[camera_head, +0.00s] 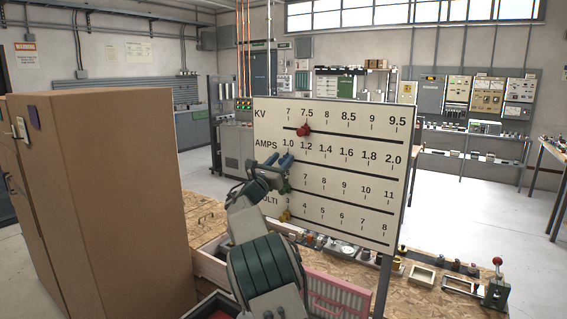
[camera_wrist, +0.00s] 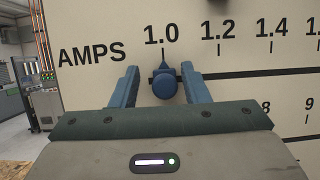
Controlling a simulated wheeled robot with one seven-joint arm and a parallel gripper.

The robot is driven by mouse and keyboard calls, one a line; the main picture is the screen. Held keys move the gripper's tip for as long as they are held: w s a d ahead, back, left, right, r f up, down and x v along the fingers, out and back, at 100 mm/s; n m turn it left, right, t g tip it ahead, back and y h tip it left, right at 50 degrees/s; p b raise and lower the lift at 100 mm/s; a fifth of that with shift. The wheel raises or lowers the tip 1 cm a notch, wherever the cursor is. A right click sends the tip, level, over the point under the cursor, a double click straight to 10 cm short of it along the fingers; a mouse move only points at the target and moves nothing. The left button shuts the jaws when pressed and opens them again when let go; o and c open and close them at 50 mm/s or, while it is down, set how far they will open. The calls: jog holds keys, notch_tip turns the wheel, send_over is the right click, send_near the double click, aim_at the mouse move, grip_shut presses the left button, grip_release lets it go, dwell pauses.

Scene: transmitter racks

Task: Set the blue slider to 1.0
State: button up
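The white panel (camera_head: 330,165) carries several labelled slider scales. The blue slider (camera_wrist: 165,84) sits on the AMPS row, with its pointer lined up under the 1.0 mark in the wrist view. My gripper (camera_wrist: 160,72) is in front of it, with one blue finger on each side of the slider. Gaps show between the fingers and the slider, so the gripper looks open around it. In the head view my gripper (camera_head: 278,161) is at the left end of the AMPS row and hides the slider.
A red slider (camera_head: 303,130) is on the KV row near 7.5. A yellow slider (camera_head: 285,215) is low on the panel's left side. A tall brown cabinet (camera_head: 120,200) stands left of my arm. A wooden bench (camera_head: 420,295) with small parts is below the panel.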

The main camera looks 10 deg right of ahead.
jog(key=b+v, duration=0.4)
jog(key=v, duration=1)
jog(key=shift+b, duration=0.3)
jog(key=shift+r, duration=0.1)
jog(key=s+d+f+m+g+y, duration=0.2)
jog(key=s+d+f+m+g, duration=0.3)
jog(key=s+d, duration=0.35)
jog(key=s+d+f+m+g+y, duration=0.3)
jog(key=s+d+f+m+g, duration=0.15)
jog(key=s+d+m, duration=0.35)
jog(key=s+a+f+m+g+y, duration=0.1)
jog(key=s+a+f+m+y, duration=0.2)
jog(key=s, duration=0.6)
jog(key=s+a+f+m+g+y, duration=0.1)
jog(key=s+a+f+m+y, duration=0.3)
jog(key=s, duration=0.6)
jog(key=s+a+f+m+g+y, duration=0.1)
jog(key=s+a+f+m+y, duration=0.2)
jog(key=s+a+m, duration=0.3)
jog(key=s+y, duration=0.1)
jog(key=s, duration=0.2)
jog(key=shift+s+f+m+y, duration=0.3)
jog(key=shift+f, duration=0.1)
